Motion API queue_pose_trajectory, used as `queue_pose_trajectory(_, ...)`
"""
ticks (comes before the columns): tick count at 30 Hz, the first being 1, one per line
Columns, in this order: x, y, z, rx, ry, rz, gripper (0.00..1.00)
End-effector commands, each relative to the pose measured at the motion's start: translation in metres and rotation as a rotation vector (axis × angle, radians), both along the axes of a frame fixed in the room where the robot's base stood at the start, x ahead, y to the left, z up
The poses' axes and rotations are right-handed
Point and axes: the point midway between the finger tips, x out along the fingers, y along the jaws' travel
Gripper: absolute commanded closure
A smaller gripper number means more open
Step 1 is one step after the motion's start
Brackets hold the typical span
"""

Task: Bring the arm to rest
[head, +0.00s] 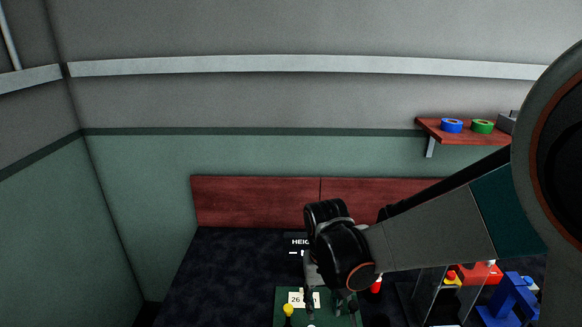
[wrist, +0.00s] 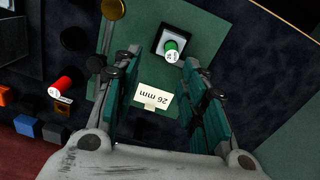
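My gripper (head: 331,302) hangs over the green mat (head: 283,296) at the bottom of the head view, and my arm reaches in from the right. In the wrist view my gripper (wrist: 160,66) has its two fingers well apart, with nothing held between them. A green cylinder with a white marked end (wrist: 172,50) stands in a square black-and-white holder (wrist: 161,40) beyond the fingertips. The card also shows in the head view (head: 297,299).
Orange and blue blocks (wrist: 27,125) lie near the red-brown edge. A yellow-topped post (head: 288,309) stands beside my gripper. Blue and red items (head: 512,300) crowd the right. A wall shelf (head: 468,135) holds blue and green rings.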

Motion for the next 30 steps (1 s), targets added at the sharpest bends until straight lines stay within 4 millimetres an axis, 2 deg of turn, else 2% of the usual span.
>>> queue_pose_trajectory(1,-0.007,-0.018,0.017,-0.020,0.004,-0.014,0.61)
queue_pose_trajectory(3,-0.016,-0.039,0.035,-0.038,-0.005,-0.022,0.61)
queue_pose_trajectory(15,-0.054,-0.075,0.098,0.027,-0.245,-0.042,0.61)
queue_pose_trajectory(24,-0.089,-0.098,0.126,0.055,-0.433,-0.061,0.61)
queue_pose_trajectory(30,-0.110,-0.110,0.136,0.062,-0.548,-0.075,0.61)
